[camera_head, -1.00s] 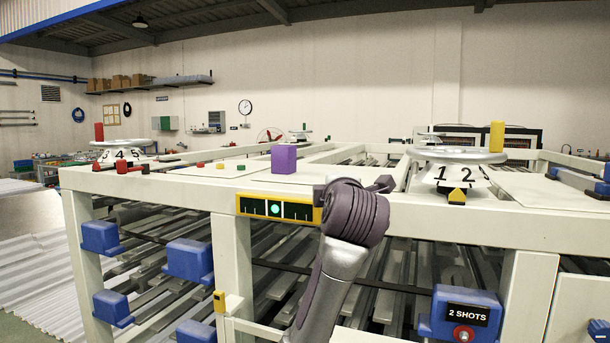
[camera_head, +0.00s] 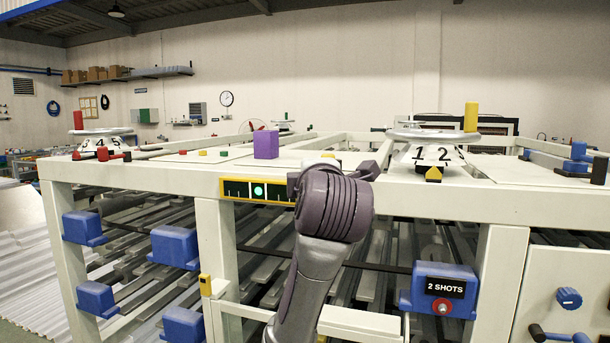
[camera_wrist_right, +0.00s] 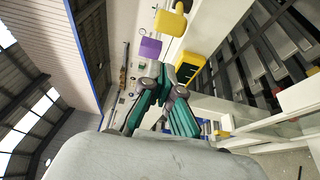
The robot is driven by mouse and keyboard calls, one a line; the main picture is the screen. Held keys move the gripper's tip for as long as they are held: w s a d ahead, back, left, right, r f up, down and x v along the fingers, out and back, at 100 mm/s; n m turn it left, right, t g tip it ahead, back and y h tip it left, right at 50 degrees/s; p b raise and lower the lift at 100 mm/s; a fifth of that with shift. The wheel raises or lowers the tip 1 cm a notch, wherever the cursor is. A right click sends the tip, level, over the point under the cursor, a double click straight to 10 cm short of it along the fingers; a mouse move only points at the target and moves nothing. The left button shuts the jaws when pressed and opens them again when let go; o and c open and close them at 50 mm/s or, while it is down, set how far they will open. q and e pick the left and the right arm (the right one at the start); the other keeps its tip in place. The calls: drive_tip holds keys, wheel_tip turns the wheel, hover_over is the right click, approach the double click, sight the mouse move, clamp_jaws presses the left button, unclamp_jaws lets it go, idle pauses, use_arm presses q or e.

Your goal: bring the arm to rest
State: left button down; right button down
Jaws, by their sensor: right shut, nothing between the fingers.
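My right arm (camera_head: 318,255) rises from the bottom middle of the head view, with its dark rounded joint in front of the bench's front rail. In the right wrist view my right gripper (camera_wrist_right: 163,78), with green and grey linkages, is shut and empty. It appears clear of the purple block (camera_wrist_right: 150,47) and the black-and-yellow gauge (camera_wrist_right: 190,66). My left gripper is not in view.
The white frame bench (camera_head: 480,205) fills the middle, with a purple block (camera_head: 265,145) and a numbered handwheel (camera_head: 432,134) on top. Blue boxes, including one marked "2 SHOTS" (camera_head: 438,290), stick out in front. The bench front lies close beyond my arm.

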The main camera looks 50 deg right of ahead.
drive_tip(key=shift+s+a+r, duration=0.1)
drive_tip(key=shift+s+a, duration=0.3)
drive_tip(key=shift+a, duration=0.2)
drive_tip(key=shift+a, duration=0.1)
